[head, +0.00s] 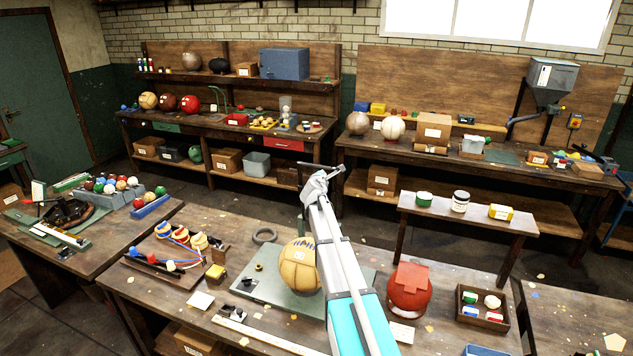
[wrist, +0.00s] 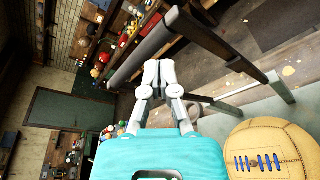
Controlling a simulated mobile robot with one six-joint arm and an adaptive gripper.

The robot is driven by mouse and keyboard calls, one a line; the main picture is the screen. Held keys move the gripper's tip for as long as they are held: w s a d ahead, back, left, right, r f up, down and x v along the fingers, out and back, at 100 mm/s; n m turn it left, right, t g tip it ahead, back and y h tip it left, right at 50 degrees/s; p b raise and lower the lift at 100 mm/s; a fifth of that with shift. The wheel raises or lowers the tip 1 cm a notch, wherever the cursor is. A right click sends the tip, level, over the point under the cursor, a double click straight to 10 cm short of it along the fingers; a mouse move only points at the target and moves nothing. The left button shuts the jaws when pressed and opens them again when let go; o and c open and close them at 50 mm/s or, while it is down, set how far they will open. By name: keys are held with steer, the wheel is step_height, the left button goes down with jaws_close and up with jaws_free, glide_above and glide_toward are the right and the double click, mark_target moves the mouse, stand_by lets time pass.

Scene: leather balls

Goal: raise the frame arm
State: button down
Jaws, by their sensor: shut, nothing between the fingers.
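My gripper (wrist: 158,72) is shut and empty in the wrist view, its fingertips together. Just beyond the tips is a dark frame with a grey rounded bar (wrist: 141,58), which I take to be the frame arm; whether the tips touch it I cannot tell. In the head view my gripper (head: 322,174) is high over the front bench, beside a thin dark bar (head: 308,164). My arm hides most of the frame there. A tan leather ball (head: 298,268) with blue lacing sits on a grey-green plate (head: 255,292); the ball (wrist: 268,150) is lower right in the wrist view.
A red leather ball (head: 408,290) stands right of my arm, with a small dark crate (head: 483,321) of tins further right. Spools of coloured thread (head: 180,236) lie at left. A black ring (head: 264,236) lies behind the plate.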

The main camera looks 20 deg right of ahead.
steer(key=s+a+f+n+t+y+b, duration=0.2)
steer(key=s+a+f+t+y+b, duration=0.1)
steer(key=s+t+y+b, duration=0.4)
steer(key=s+f+y+b, duration=0.1)
steer(key=s+y+b, duration=0.1)
steer(key=s+b, duration=0.1)
steer(key=shift+f+y+b, duration=0.2)
steer(key=shift+y+b, duration=0.2)
steer(key=shift+b, duration=0.15)
steer(key=shift+w, duration=0.15)
steer(key=d+r+p+x, duration=0.1)
steer(key=d+p+x, duration=0.1)
steer(key=x, duration=1)
steer(key=shift+w+d+p, duration=0.35)
steer(key=shift+p, duration=0.5)
